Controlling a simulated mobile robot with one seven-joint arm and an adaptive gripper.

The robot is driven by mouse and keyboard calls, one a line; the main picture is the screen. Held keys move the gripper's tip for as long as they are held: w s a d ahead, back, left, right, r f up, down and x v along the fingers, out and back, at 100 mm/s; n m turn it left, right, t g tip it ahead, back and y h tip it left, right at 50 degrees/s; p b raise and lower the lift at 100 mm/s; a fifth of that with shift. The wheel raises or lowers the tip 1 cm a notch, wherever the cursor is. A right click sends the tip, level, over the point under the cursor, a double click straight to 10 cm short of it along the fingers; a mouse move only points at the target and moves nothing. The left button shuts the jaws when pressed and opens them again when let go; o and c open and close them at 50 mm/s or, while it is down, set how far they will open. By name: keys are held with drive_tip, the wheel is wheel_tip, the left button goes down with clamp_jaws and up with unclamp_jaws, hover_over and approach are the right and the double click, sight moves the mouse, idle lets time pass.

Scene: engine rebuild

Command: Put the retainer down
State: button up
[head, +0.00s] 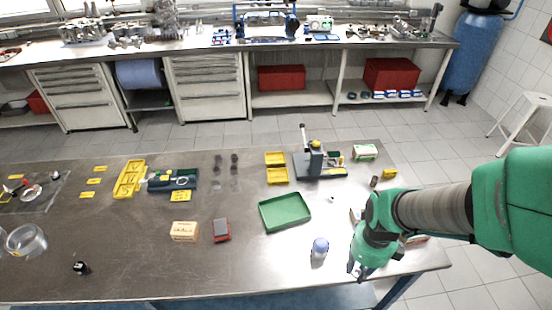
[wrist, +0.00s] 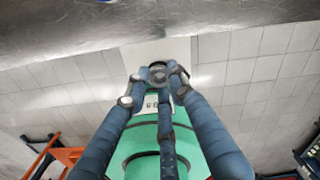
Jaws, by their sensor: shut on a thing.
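My gripper (head: 358,268) hangs over the right front part of the steel table in the head view. In the wrist view its blue-sleeved fingers (wrist: 157,76) come together around a small round grey piece, the retainer (wrist: 158,66), and are shut on it. The retainer is too small to make out in the head view. In the wrist view the table edge lies above the fingertips in the picture, with floor tiles behind them.
A green tray (head: 286,226) lies empty on the steel table (head: 265,265), left of my gripper. A white-and-blue bottle (head: 319,248) stands close to my gripper's left. Yellow bins (head: 277,176) and a grey press-like tool (head: 314,160) stand farther back. The front middle is clear.

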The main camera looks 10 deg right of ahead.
drive_tip(key=w+a+n, duration=0.6)
drive_tip(key=w+a, duration=0.8)
drive_tip(key=w, duration=0.2)
drive_tip(key=f, duration=0.4)
drive_tip(key=shift+s+d+f, duration=0.1)
drive_tip(key=shift+s+f, duration=0.1)
drive_tip(key=shift+f, duration=0.1)
drive_tip(key=shift+f+p, duration=0.3)
drive_tip(key=shift+f, duration=0.15)
drive_tip(key=shift+w, duration=0.1)
drive_tip(key=b, duration=0.1)
hover_over(284, 212)
drive_tip(key=shift+f, duration=0.75)
drive_tip(key=shift+f+b, duration=0.45)
drive_tip(key=shift+f, duration=1.3)
drive_tip(key=shift+f, duration=0.1)
